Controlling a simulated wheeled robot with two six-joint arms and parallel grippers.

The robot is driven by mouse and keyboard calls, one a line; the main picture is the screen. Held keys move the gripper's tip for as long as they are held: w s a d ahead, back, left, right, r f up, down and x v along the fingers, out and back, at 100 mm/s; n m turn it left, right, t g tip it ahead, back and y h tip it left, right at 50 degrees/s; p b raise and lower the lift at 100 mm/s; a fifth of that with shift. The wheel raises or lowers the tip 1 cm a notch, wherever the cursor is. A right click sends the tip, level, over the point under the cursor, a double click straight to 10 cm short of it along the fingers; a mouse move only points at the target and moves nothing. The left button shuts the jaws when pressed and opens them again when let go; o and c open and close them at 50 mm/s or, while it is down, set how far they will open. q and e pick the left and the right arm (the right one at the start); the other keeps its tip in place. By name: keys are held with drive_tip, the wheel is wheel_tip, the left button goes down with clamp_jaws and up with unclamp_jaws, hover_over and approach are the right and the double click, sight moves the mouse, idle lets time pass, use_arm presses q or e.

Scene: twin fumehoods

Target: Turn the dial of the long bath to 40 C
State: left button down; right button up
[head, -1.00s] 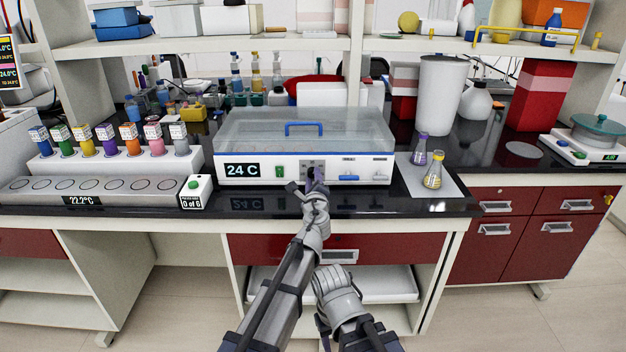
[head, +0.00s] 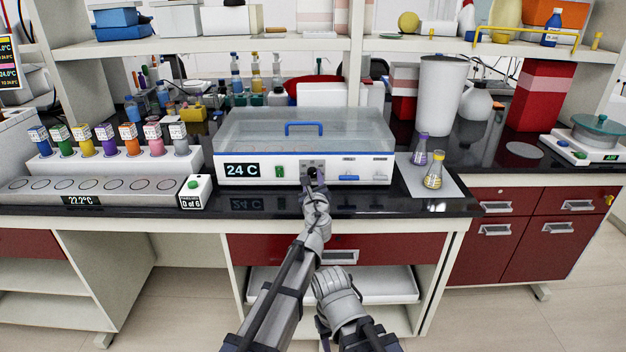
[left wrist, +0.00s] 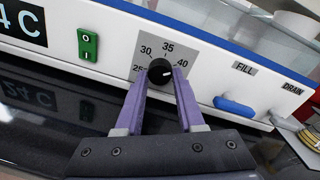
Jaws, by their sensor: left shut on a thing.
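The long bath (head: 230,183) is a white, blue-trimmed box with a clear lid on the bench, and its display reads 24 C. Its black dial (left wrist: 159,72) sits on a grey plate marked 25, 30, 35 and 40. The white mark on the dial points right, near the 40 side; its exact reading is hard to tell. My left gripper (head: 314,178) is at the bath's front. In the left wrist view its purple fingers (left wrist: 160,80) are shut on the dial, one on each side. My right arm is folded low in the head view, its fingers not clear.
A green switch (left wrist: 88,46) is left of the dial, and a blue FILL handle (left wrist: 234,104) is right of it. Two flasks (head: 433,176) stand on a mat to the right. A vial rack (head: 110,160) stands to the left.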

idle(0.3)
use_arm(q)
drive_tip(key=c, duration=0.5)
unclamp_jaws()
drive_tip(key=s, duration=0.7)
drive_tip(key=shift+s+d, duration=0.1)
drive_tip(key=shift+s, duration=0.05)
drive_tip(key=shift+s+d, duration=0.1)
drive_tip(key=shift+s, duration=0.25)
drive_tip(key=shift+w, duration=0.1)
use_arm(e)
drive_tip(key=shift+s+d, duration=0.95)
